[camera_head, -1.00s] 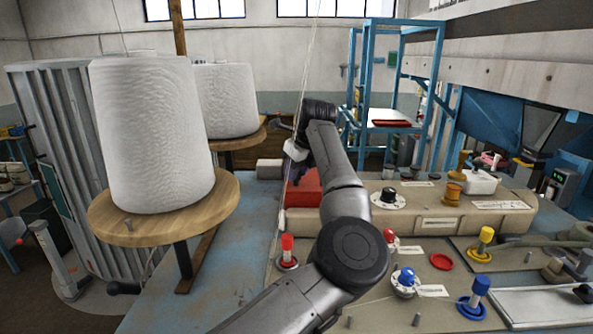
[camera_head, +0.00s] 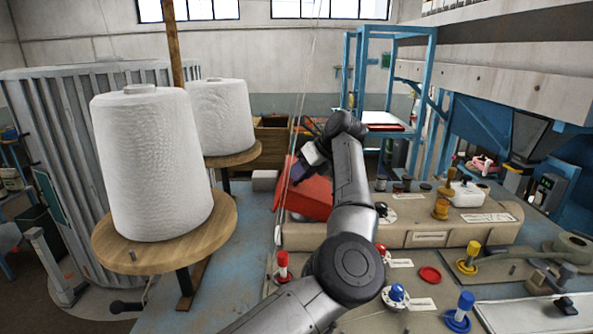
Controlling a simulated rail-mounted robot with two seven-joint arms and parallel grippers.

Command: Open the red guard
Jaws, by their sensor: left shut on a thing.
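The red guard (camera_head: 312,200) sits at the left end of the tan machine body, in the middle of the view. It looks tilted, with its broad red face turned toward me. My left gripper (camera_head: 297,176) is at the guard's upper left edge and is shut on it. The fingertips and the exact contact are small and partly hidden by my wrist. My left arm comes up from the bottom and covers the right side of the guard. My right gripper does not show.
Two white thread cones (camera_head: 150,165) stand on round wooden discs at the left. Thin threads hang just beside the gripper. Red, blue and yellow knobs, such as the blue knob (camera_head: 460,310), stand on the machine at the right. The blue table (camera_head: 235,235) is clear left of the machine.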

